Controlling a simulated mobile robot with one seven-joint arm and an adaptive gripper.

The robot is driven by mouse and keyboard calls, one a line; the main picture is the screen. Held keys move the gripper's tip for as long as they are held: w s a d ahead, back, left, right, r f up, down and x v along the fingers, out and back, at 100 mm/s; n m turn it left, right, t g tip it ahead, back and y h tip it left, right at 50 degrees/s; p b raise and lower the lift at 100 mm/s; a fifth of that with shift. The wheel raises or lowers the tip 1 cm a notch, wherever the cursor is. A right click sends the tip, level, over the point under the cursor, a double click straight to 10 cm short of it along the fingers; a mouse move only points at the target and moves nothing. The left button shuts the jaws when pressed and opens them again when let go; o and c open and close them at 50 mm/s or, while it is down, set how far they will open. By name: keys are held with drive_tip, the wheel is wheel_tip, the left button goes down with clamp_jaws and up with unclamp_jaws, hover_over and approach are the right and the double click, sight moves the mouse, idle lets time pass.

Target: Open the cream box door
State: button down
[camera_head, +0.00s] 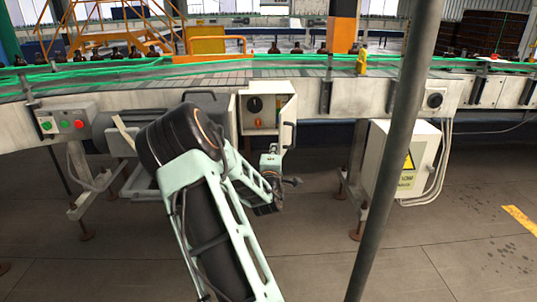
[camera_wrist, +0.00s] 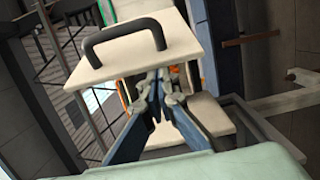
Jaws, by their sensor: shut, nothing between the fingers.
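The cream box (camera_head: 243,120) is mounted on the side of the conveyor in the head view. Its door (camera_head: 286,110) stands partly open, swung out to the right, and a black dial and an orange knob show inside. The door carries a black handle (camera_head: 289,135). In the wrist view the door (camera_wrist: 125,62) lies just beyond the fingers, with its handle (camera_wrist: 125,33) at upper left. My gripper (camera_wrist: 158,82) is shut and empty at the door's lower edge; I cannot tell whether it touches. In the head view my gripper (camera_head: 291,182) is below the box.
A second cream box (camera_head: 402,160) with a yellow warning sign hangs to the right. A grey pole (camera_head: 395,150) stands in front of it. A button panel (camera_head: 66,120) is at the left. The conveyor (camera_head: 215,77) runs behind. The floor at front right is clear.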

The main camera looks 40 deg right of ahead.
drive_tip(key=s+d+b, duration=0.7)
drive_tip(key=s+d, duration=0.4)
drive_tip(key=d, duration=0.3)
drive_tip(key=shift+s+d, duration=0.15)
drive_tip(key=shift+d, duration=0.15)
drive_tip(key=shift+a, duration=0.1)
drive_tip(key=v, duration=1.2)
